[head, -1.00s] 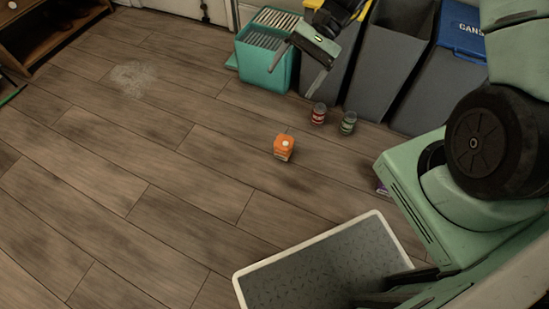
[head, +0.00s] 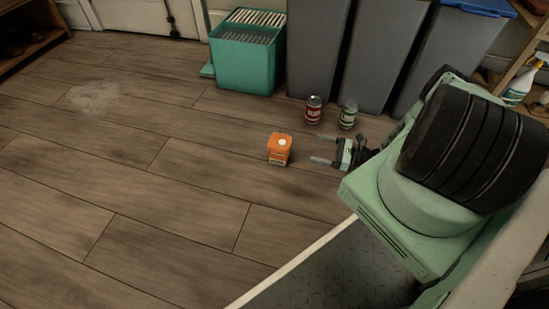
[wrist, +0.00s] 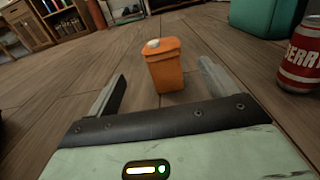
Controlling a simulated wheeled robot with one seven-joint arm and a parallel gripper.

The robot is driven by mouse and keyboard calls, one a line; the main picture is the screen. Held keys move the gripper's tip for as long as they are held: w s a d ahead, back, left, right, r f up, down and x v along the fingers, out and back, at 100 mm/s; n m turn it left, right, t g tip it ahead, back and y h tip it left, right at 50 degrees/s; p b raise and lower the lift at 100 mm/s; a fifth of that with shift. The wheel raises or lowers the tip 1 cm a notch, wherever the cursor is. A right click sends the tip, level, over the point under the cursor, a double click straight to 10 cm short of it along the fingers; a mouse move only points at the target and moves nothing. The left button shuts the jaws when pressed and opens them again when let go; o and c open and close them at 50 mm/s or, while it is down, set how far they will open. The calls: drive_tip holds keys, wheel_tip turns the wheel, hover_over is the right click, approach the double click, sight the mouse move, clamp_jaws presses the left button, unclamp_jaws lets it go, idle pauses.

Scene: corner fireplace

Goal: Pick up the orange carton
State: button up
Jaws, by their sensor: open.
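The orange carton (head: 279,149) stands upright on the wooden floor, with a white cap on its top. My gripper (head: 322,150) is low over the floor to the right of the carton, its fingers pointing left toward it. In the wrist view the carton (wrist: 165,68) stands ahead, just beyond the open fingertips (wrist: 162,75) and roughly between their lines. The gripper is open and empty, and the carton is apart from it.
A red can (head: 313,110) and a green can (head: 348,115) stand behind the gripper. The red can also shows at the right of the wrist view (wrist: 302,58). A teal bin (head: 245,62) and grey bins (head: 375,55) line the wall. Floor left of the carton is clear.

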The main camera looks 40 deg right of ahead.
drive_tip(key=b, duration=0.5)
approach(275, 139)
drive_tip(key=x, duration=0.5)
drive_tip(key=b+x, duration=0.3)
drive_tip(key=x, duration=0.1)
drive_tip(key=shift+f+b, duration=0.35)
drive_tip(key=shift+w+a+r, duration=0.15)
drive_tip(key=shift+w+a, duration=0.15)
drive_tip(key=shift+w, duration=0.1)
drive_tip(key=c, duration=1.3)
